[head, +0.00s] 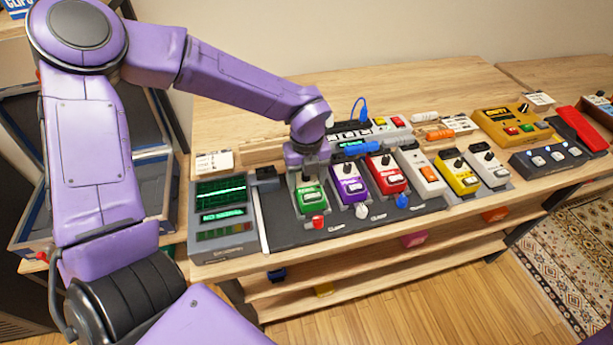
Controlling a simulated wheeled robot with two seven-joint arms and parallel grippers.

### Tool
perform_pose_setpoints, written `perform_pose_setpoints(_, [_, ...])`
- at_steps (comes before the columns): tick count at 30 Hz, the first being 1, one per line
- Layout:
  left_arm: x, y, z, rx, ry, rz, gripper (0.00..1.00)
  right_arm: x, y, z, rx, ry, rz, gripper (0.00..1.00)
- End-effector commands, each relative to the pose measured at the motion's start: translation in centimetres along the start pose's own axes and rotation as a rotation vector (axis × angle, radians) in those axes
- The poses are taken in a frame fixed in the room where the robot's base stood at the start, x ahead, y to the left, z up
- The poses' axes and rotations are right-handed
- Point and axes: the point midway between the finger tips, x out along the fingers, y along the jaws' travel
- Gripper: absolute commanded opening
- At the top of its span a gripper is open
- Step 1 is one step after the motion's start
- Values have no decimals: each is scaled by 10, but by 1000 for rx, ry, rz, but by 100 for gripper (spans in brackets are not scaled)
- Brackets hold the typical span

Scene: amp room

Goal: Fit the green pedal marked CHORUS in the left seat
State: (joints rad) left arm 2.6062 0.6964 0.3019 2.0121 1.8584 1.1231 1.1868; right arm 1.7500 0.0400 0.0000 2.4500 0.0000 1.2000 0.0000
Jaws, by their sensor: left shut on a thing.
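The green pedal (311,199) is at the left end of the dark pedal board (285,235), left of a purple pedal (348,184). My left gripper (307,180) comes down from above and is shut on the green pedal's upper part. The pedal looks about upright and in line with the row. The left seat is hidden beneath it, and I cannot tell whether the pedal rests fully in it. The lettering on the pedal is too small to read. My right gripper is not in view.
A red pedal (386,176), a white pedal (423,175) and a yellow pedal (460,178) continue the row to the right. A grey unit with green displays (222,210) stands close on the left. A red plug (318,222) lies just in front of the green pedal.

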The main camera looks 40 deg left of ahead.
Motion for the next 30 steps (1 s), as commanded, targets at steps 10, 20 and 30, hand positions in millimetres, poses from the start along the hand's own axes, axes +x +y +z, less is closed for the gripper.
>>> perform_pose_setpoints(10, [0,0,0,0,0,-1,83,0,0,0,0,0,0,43])
perform_pose_setpoints(20, [1,0,0,-1,1,1,100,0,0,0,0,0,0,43])
perform_pose_setpoints(30, [-6,0,0,-1,1,0,100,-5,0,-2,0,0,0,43])
